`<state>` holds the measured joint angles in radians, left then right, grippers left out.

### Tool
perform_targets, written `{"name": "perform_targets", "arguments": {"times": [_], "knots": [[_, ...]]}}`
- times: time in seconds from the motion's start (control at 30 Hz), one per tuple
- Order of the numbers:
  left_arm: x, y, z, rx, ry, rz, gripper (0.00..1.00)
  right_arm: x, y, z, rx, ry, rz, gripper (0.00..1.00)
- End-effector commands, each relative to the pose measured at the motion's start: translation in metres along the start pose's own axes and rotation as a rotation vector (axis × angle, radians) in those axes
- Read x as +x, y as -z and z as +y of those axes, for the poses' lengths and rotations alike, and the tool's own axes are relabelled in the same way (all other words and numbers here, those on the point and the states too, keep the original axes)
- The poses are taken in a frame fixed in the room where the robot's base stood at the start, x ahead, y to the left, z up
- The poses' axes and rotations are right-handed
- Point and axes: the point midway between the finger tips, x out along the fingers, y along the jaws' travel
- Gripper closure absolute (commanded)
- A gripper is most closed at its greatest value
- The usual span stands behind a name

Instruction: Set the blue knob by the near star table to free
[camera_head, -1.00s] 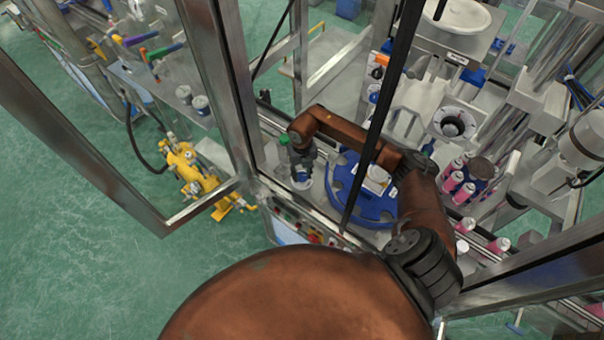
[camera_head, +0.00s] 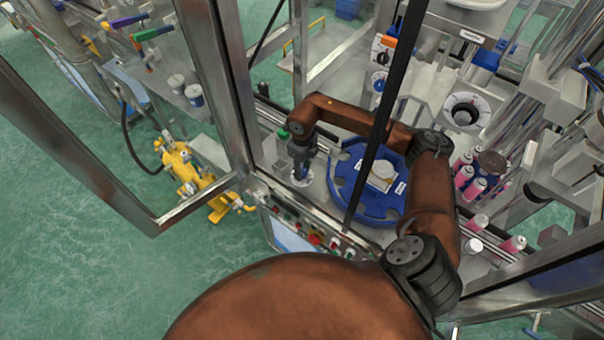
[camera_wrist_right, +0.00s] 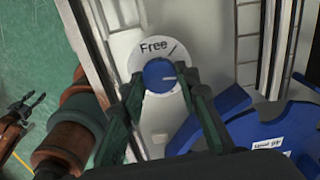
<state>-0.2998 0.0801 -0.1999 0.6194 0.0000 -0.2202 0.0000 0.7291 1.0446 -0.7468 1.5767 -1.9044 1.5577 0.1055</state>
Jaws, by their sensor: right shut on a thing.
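My right gripper (camera_wrist_right: 162,82) is shut on the knob, one finger at each side. In the head view my right gripper (camera_head: 302,174) reaches down to the dial, left of the blue star table (camera_head: 345,190), and mostly hides the knob. My left gripper (camera_wrist_right: 27,106) shows small at the wrist view's left edge, fingers apart and empty.
A slanted dark frame bar (camera_head: 372,150) crosses before the star table. A button panel (camera_head: 315,238) lies in front of the dial. Pink cans (camera_head: 475,188) stand right of the table. Another blue knob (camera_head: 379,82) is on the back panel. A green-capped part (camera_head: 283,133) stands behind the gripper.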

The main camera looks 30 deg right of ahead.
Motion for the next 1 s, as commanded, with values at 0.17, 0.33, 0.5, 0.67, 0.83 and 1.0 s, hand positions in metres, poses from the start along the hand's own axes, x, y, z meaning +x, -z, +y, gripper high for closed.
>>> {"name": "perform_targets", "arguments": {"times": [0.17,0.33,0.5,0.67,0.83,1.0], "knots": [[0.024,-0.005,0.001,0.000,0.000,-0.004,0.60,0.004,-0.001,-0.002,-0.168,0.004,-0.002,0.95],[0.040,-0.008,0.002,0.000,-0.001,-0.007,0.60,0.003,-0.001,-0.002,-0.329,0.004,-0.002,0.95],[0.056,-0.011,0.003,0.000,-0.001,-0.010,0.60,0.003,-0.001,-0.002,-0.490,0.004,-0.003,0.95],[0.068,-0.014,0.003,0.000,-0.002,-0.013,0.60,0.002,-0.001,-0.002,-0.633,0.004,-0.002,0.95],[0.078,-0.017,0.004,0.000,-0.002,-0.016,0.60,0.002,-0.001,-0.002,-0.765,0.002,-0.002,0.95],[0.085,-0.019,0.004,0.000,-0.002,-0.018,0.60,0.000,-0.002,-0.002,-0.864,0.003,-0.002,0.95]]}}
